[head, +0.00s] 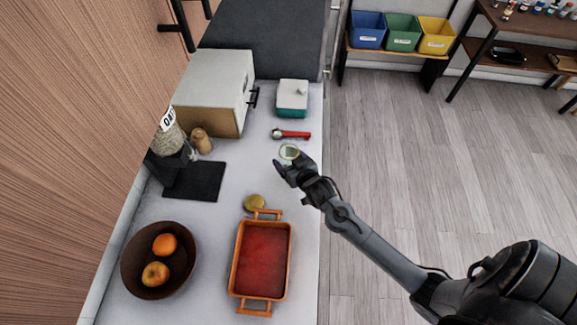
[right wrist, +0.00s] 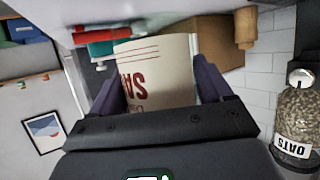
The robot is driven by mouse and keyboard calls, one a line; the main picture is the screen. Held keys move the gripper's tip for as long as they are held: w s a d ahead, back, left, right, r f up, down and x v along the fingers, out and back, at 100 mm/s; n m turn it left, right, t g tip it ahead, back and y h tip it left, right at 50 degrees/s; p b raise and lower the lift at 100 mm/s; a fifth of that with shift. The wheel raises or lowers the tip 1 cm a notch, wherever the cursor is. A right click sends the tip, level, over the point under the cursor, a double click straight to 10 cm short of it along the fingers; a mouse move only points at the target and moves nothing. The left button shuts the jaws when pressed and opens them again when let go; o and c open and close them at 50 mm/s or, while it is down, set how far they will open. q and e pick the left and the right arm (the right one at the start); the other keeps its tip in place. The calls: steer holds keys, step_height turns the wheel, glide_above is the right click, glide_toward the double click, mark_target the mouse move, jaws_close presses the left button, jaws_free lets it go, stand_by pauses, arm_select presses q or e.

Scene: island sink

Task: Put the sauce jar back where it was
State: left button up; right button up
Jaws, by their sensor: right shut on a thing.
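The sauce jar (head: 289,151) shows in the head view as a small round pale-green rim with a light inside, over the counter near its right edge. My right gripper (head: 289,163) is shut on it. In the right wrist view the jar's cream label (right wrist: 155,72) with red lettering, upside down, sits between the two dark fingers (right wrist: 160,88). I cannot tell whether its base touches the counter. A round gold lid (head: 255,202) lies on the counter behind the orange baking dish (head: 235,262), which holds red sauce. My left gripper is not in view.
A red-handled utensil (head: 291,134) and a teal box with a white lid (head: 292,98) lie beyond the jar. Mid-counter is clear.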

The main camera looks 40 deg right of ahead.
steer(key=shift+w+a+f, duration=0.1)
steer(key=shift+f, duration=0.25)
step_height(320, 180, down, 3)
steer(key=shift+r, duration=0.1)
steer(key=shift+f, duration=0.3)
steer(key=shift+f, duration=0.2)
steer(key=o, duration=1.3)
steer(key=shift+c, duration=0.2)
steer(key=shift+r, duration=0.15)
